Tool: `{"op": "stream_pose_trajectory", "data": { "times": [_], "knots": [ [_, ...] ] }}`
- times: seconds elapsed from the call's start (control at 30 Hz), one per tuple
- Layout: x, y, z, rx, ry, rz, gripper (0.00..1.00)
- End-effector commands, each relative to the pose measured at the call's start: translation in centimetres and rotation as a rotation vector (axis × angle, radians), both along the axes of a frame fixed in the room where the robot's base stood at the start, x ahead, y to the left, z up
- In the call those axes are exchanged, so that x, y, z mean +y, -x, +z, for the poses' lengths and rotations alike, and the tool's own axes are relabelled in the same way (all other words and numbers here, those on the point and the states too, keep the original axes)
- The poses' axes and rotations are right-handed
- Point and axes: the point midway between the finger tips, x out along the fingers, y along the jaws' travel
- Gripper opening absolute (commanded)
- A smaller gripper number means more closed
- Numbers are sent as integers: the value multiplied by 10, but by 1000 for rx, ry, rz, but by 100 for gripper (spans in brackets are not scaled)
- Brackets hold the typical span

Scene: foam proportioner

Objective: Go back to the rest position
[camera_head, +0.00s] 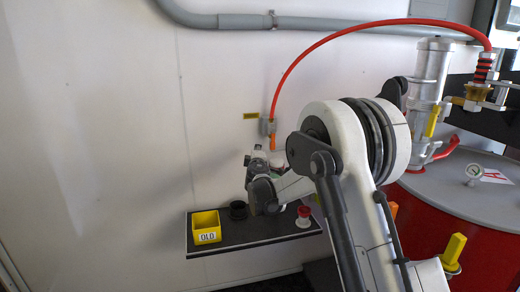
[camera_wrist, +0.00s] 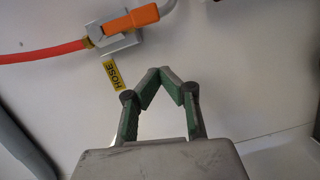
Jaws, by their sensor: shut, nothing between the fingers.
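My gripper (camera_wrist: 162,74) shows in the wrist view with its two green-padded fingers meeting at the tips, shut and empty. In front of it is the white wall. In the head view my arm hides most of the gripper, which is near the wall above the shelf. A grey hose fitting with an orange lever (camera_wrist: 132,20) is on the wall beyond the fingertips, apart from them.
A dark shelf (camera_head: 252,237) on the wall holds a yellow bin (camera_head: 206,227) marked OLD, a black ring (camera_head: 238,210) and a red-and-white part (camera_head: 304,217). A red tank (camera_head: 425,240) and a metal cylinder (camera_head: 431,75) stand at right. The wall at left is clear.

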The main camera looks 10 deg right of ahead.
Motion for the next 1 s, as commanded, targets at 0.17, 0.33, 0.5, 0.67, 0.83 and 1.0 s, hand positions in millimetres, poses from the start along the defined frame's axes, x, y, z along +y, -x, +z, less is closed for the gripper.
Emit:
{"op": "stream_pose_trajectory", "data": {
  "times": [0.17,0.33,0.5,0.67,0.83,1.0],
  "knots": [
    [3,37,2,0,0,0,0],
    [5,60,2,0,0,-1,0],
    [4,71,3,1,-4,-3,0],
    [-10,84,21,15,-51,-34,0],
    [-42,116,56,53,-166,-106,0],
    [-73,155,84,100,-290,-182,0]
  ]
}}
